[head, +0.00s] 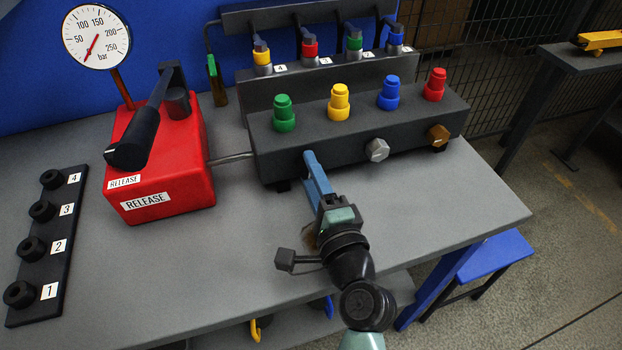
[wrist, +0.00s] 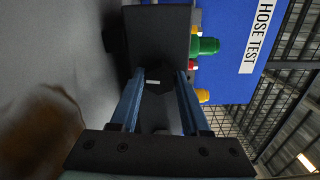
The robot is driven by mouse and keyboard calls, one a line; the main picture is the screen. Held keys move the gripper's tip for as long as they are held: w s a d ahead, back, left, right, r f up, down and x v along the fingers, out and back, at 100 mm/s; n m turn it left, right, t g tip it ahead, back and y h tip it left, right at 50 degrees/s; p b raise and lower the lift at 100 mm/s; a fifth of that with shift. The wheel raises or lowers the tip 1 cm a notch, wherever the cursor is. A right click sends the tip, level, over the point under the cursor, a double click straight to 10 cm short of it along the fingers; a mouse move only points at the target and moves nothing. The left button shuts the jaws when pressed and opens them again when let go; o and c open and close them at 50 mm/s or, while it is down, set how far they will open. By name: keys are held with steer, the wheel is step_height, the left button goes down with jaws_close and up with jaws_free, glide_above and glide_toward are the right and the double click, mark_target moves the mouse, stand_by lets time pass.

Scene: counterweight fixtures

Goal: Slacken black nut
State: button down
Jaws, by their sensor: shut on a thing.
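The black nut (wrist: 158,98) is a dark hexagon with a small white mark in the wrist view. It sits against the front face of the dark manifold block (head: 345,140), which also shows in the wrist view (wrist: 158,30). My gripper (head: 311,157) reaches the left part of that front face. Its two blue fingers (wrist: 157,78) are shut on the black nut, one on each side. In the head view the fingers hide the nut.
A silver nut (head: 377,150) and a brass nut (head: 438,135) stick out to the right on the same face. Coloured caps stand on top of the block. A red release pump (head: 160,165) with a black lever and gauge (head: 97,37) stands left. Grey table (head: 250,240) is clear in front.

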steer(key=shift+f+n+b, duration=0.1)
steer(key=shift+n+b, duration=0.2)
steer(key=shift+n, duration=0.3)
steer(key=shift+c, duration=1.9)
jaws_free()
steer(key=b+v, duration=0.1)
steer(key=v, duration=1.2)
steer(key=shift+r, duration=0.2)
